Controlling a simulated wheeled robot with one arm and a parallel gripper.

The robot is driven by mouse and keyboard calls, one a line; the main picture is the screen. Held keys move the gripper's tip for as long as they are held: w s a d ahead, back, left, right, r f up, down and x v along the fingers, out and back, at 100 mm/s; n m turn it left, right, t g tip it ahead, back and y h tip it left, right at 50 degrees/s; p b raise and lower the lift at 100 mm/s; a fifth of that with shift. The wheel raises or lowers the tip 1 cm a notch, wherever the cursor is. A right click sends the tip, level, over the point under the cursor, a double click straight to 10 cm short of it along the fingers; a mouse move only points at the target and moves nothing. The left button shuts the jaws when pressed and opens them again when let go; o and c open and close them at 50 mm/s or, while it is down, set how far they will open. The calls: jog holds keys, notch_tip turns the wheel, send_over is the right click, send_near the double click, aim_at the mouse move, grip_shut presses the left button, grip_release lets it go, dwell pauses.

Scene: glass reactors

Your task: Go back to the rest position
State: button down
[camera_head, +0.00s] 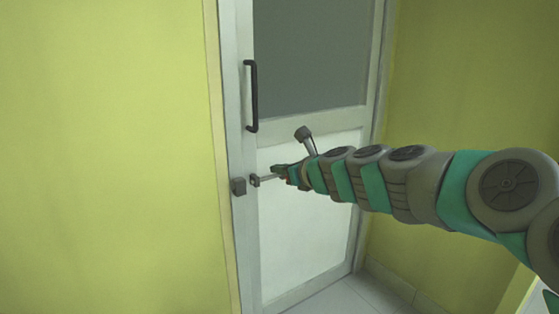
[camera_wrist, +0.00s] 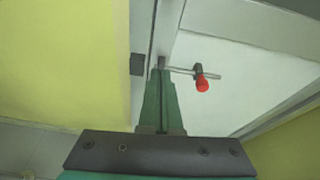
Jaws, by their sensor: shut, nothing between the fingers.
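My gripper (camera_head: 280,170) is at the end of my outstretched arm, in front of the white door (camera_head: 300,235) and close to its metal bolt (camera_head: 265,178). In the wrist view its green fingers (camera_wrist: 160,80) are together with nothing between them. Their tips overlap the left end of the bolt bar (camera_wrist: 214,76) in the picture; I cannot tell if they touch it. A red-tipped knob (camera_wrist: 203,85) sticks out from the bar. My gripper hides part of the bolt in the head view.
A dark block (camera_head: 238,186) sits on the door frame left of the bolt. A black pull handle (camera_head: 251,96) is above it on the door. Yellow walls (camera_head: 110,150) stand on both sides. Tiled floor (camera_head: 360,295) shows at the bottom.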

jog(key=s+f+n+g+h, duration=0.1)
jog(key=s+f+n+g, duration=0.4)
jog(key=s+n, duration=0.5)
jog(key=s+f+n+g, duration=0.2)
jog(key=s+f+n, duration=0.5)
jog(key=s, duration=0.5)
jog(key=s+d+f+n+g+h, duration=0.3)
jog(key=s+d, duration=0.5)
jog(key=s, duration=0.4)
jog(key=s+d+f+n+g+h, duration=0.3)
jog(key=s+d+f+n, duration=0.3)
jog(key=s, duration=0.5)
jog(key=shift+s+d+n+g+h, duration=0.4)
jog(key=shift+d+n+h, duration=0.1)
jog(key=shift+d+n, duration=0.65)
jog(key=shift+f, duration=0.1)
